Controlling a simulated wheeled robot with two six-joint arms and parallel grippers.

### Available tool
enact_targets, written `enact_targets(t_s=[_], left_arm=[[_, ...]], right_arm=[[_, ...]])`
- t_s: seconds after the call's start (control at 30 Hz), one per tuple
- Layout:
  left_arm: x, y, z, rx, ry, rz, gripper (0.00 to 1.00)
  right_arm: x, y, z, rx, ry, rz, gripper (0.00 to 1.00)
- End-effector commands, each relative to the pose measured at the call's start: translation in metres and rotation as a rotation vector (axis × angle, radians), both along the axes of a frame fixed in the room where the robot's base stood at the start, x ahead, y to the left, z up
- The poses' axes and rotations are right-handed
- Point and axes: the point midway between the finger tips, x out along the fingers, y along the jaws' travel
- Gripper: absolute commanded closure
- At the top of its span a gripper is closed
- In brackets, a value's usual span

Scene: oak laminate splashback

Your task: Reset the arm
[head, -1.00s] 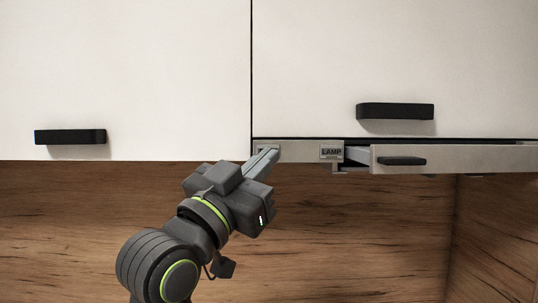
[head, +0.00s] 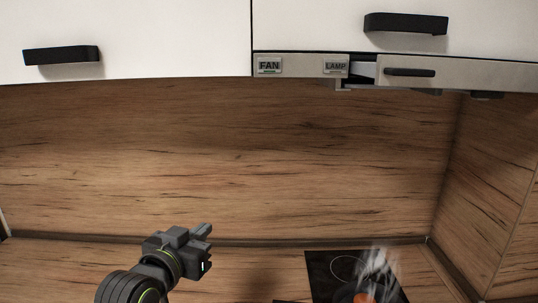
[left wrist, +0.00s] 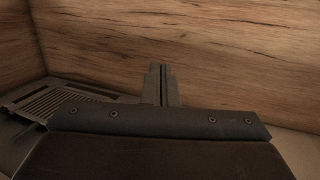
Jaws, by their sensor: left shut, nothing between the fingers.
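My left gripper (head: 203,234) is low in the head view, in front of the oak splashback (head: 230,160) and well below the range hood panel (head: 295,66). Its fingers are shut with nothing between them. In the left wrist view, the shut fingers (left wrist: 162,85) point at a wood surface and touch nothing that I can see. The panel carries a FAN button (head: 269,65) and a LAMP button (head: 336,65). My right gripper is not in view.
White cabinet doors with black handles (head: 62,55) hang above. A pull-out hood front (head: 455,75) is at the upper right. A dark cooktop (head: 325,275) with something orange and steaming (head: 365,297) is at the lower right. A slotted grille (left wrist: 75,105) shows in the left wrist view.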

Motion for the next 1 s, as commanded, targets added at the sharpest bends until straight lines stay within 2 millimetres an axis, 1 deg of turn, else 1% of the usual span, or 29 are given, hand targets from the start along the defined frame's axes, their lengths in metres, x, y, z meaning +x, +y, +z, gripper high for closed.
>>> enact_targets(t_s=[0.03, 0.07, 0.1, 0.17, 0.2, 0.27, 0.3, 0.37, 0.4, 0.47, 0.5, 0.57, 0.6, 0.67, 0.7, 0.77, 0.8, 0.87, 0.9, 0.97, 1.0], left_arm=[[-0.008, 0.014, -0.033, 0.013, 0.071, 0.031, 1.0], [-0.013, 0.021, -0.05, 0.019, 0.11, 0.046, 1.0], [-0.021, 0.031, -0.072, 0.028, 0.161, 0.068, 1.0], [-0.036, 0.045, -0.103, 0.042, 0.237, 0.1, 1.0], [-0.046, 0.054, -0.124, 0.051, 0.288, 0.12, 1.0], [-0.065, 0.067, -0.154, 0.067, 0.365, 0.15, 1.0], [-0.078, 0.076, -0.172, 0.077, 0.415, 0.171, 1.0], [-0.1, 0.089, -0.199, 0.093, 0.493, 0.2, 1.0], [-0.116, 0.097, -0.215, 0.104, 0.543, 0.219, 1.0], [-0.142, 0.109, -0.238, 0.121, 0.62, 0.248, 1.0], [-0.16, 0.116, -0.253, 0.134, 0.671, 0.267, 1.0], [-0.186, 0.126, -0.271, 0.15, 0.744, 0.291, 1.0], [-0.204, 0.133, -0.282, 0.161, 0.788, 0.307, 1.0], [-0.228, 0.141, -0.295, 0.177, 0.851, 0.33, 1.0], [-0.244, 0.145, -0.302, 0.186, 0.889, 0.343, 1.0], [-0.266, 0.152, -0.311, 0.2, 0.942, 0.36, 1.0], [-0.28, 0.155, -0.316, 0.208, 0.976, 0.371, 1.0], [-0.3, 0.161, -0.323, 0.222, 1.023, 0.386, 1.0], [-0.313, 0.164, -0.326, 0.23, 1.054, 0.397, 1.0], [-0.333, 0.168, -0.331, 0.244, 1.099, 0.411, 1.0], [-0.338, 0.17, -0.337, 0.246, 1.117, 0.416, 1.0]], right_arm=[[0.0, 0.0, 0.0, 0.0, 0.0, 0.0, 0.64], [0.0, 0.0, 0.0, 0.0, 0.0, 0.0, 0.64], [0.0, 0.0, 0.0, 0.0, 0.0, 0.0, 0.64], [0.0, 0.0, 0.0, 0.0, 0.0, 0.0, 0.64], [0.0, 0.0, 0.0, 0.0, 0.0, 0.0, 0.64], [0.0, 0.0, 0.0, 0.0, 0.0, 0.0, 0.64], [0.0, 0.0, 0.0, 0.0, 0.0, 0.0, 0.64], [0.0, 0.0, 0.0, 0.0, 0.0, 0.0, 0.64], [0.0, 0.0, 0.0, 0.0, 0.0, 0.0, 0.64], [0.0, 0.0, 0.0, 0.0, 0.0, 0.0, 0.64], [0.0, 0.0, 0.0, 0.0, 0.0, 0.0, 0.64], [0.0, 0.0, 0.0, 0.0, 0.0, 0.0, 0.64], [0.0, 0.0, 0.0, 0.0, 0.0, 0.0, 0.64], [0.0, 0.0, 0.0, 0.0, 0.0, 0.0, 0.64], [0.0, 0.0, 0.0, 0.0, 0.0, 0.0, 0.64], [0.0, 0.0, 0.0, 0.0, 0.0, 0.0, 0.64], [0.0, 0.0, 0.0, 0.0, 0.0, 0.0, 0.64], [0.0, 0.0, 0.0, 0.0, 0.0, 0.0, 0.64], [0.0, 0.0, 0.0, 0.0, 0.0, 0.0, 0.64], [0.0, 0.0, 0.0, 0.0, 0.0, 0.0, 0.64], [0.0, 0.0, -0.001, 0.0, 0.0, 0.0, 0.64]])
